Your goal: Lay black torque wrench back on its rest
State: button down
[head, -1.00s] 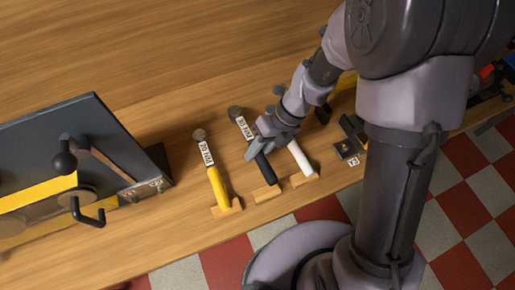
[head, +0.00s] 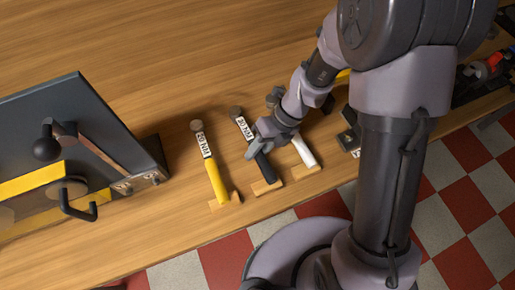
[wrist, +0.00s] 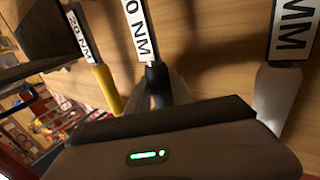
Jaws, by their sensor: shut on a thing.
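The black torque wrench (head: 264,166) has a black handle, a round dark head and a white label. It lies between the yellow and white wrenches, its handle end at a wooden rest (head: 266,187). My gripper (head: 258,149) is shut on its handle near the label. In the wrist view the black handle (wrist: 157,82) is between my fingers, with part of its label above. Whether the wrench touches the rest or hangs just above it, I cannot tell. My gripper hides part of the handle.
The yellow wrench (head: 217,180) lies on its own rest to the left. The white wrench (head: 303,151) lies close on the right, partly behind my arm. A dark panel with knobs and a hook (head: 80,125) stands farther left. The bench (head: 170,60) behind is clear.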

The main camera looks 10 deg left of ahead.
jog(key=c, duration=1.1)
grip_release()
jog(key=shift+o, duration=0.2)
jog(key=shift+r, duration=0.1)
jog(key=p+v, duration=0.8)
jog(key=v, duration=0.9)
jog(key=s+d+r+n+t+h+b, duration=0.1)
jog(key=s+d+r+n+t, duration=0.3)
jog(key=n, duration=0.8)
jog(key=s+d+r+n+t+h+b, duration=0.2)
jog(key=s+d+r+n+t+b, duration=0.2)
jog(key=s+r+n, duration=0.4)
jog(key=r+n+t, duration=0.1)
jog(key=n, duration=0.3)
jog(key=shift+d+r+n, duration=0.15)
jog(key=shift+n, duration=0.25)
